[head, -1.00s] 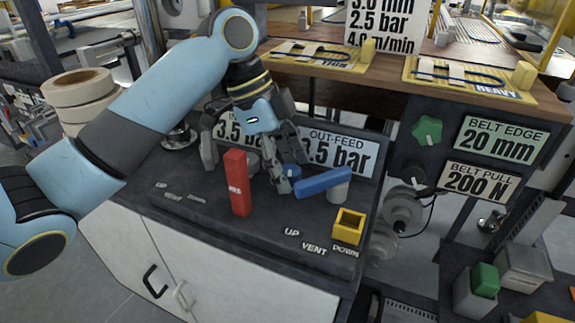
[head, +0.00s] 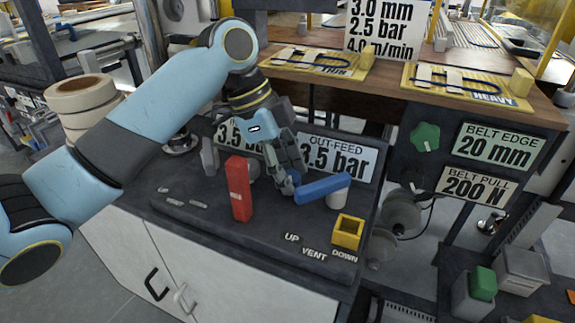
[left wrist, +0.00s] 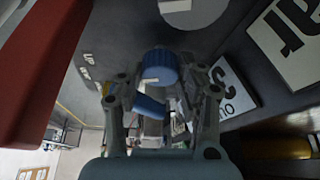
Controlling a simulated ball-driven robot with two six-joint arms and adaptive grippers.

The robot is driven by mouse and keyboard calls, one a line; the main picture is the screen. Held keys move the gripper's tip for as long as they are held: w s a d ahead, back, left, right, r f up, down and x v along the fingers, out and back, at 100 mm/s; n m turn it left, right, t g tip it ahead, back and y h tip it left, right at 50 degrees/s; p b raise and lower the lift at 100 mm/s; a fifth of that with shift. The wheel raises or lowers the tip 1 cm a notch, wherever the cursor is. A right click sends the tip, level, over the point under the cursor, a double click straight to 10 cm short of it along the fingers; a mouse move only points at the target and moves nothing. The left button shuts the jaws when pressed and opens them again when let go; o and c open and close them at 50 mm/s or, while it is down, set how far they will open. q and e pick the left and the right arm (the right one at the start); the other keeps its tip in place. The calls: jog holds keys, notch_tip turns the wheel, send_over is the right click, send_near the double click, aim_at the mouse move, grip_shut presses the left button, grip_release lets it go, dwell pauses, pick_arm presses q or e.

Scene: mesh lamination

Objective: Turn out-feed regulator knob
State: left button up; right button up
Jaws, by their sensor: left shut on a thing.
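My left gripper (head: 287,183) is at the OUT-FEED regulator, in front of the 3.5 bar sign (head: 338,155). In the left wrist view a blue round knob (left wrist: 159,66) sits between its two fingers, and the gripper is shut on it. In the head view the fingers hide the knob. The red lever (head: 239,190) stands upright just left of the gripper. The blue lever (head: 322,188) lies tilted just right of the fingertips. My right gripper is not in view.
A yellow square block (head: 347,232) sits on the dark panel near the UP, VENT and DOWN labels. A second 3.5 bar sign (head: 230,133) is partly hidden behind my arm. A green knob (head: 425,137) is on the bench front at right. White tape rolls (head: 85,95) stand at left.

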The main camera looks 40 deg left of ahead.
pick_arm(q)
jog(key=n+p, duration=0.2)
jog(key=p, duration=0.1)
jog(key=n+t+y+p, duration=0.1)
jog(key=n+p, duration=0.1)
jog(key=p, duration=0.2)
jog(key=n+p, duration=0.2)
jog(key=p, duration=0.1)
jog(key=shift+s+d+r+n+t+y+p, duration=0.1)
jog(key=shift+r+n+t+y+p, duration=0.2)
jog(key=shift+t+p, duration=0.1)
jog(key=shift+f+n+t+y+p, duration=0.3)
jog(key=shift+n+p, duration=0.6)
jog(key=shift+p, duration=0.15)
